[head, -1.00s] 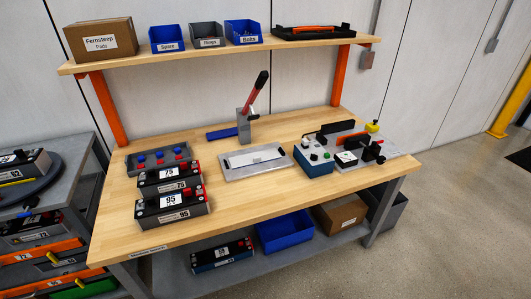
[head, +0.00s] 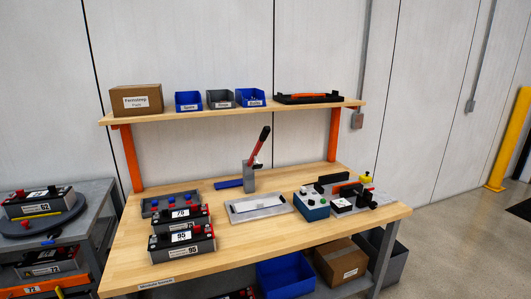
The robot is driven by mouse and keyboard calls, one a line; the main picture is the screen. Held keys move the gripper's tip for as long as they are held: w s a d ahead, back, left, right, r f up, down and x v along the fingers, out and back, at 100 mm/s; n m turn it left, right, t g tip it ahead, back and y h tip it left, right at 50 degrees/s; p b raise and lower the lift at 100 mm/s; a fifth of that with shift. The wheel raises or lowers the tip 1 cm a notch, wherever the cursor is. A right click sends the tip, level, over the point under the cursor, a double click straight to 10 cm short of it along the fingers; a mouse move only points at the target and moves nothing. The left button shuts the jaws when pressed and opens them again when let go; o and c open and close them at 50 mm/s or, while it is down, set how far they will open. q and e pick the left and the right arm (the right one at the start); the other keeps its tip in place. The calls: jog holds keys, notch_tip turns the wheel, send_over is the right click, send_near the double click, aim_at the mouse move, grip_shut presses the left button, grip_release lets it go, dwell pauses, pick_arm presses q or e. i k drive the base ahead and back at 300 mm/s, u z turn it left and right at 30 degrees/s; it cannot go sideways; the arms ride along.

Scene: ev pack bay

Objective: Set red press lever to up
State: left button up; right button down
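The red press lever (head: 261,144) rises from the grey press post (head: 249,178) at the back middle of the workbench. It has a black grip and is tilted up and to the right. A blue base piece (head: 228,184) lies to the left of the post. Neither of my grippers is in the head view, so I cannot see whether they are open or shut.
The wooden bench (head: 222,238) carries batteries (head: 182,243) at left, a grey tray (head: 258,208) in the middle, and a blue control box (head: 312,206) and clamp fixture (head: 352,196) at right. A shelf (head: 230,110) with bins spans above.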

aim_at(266, 131)
jog(key=u, duration=1)
jog(key=i, duration=1.35)
jog(key=z, duration=0.35)
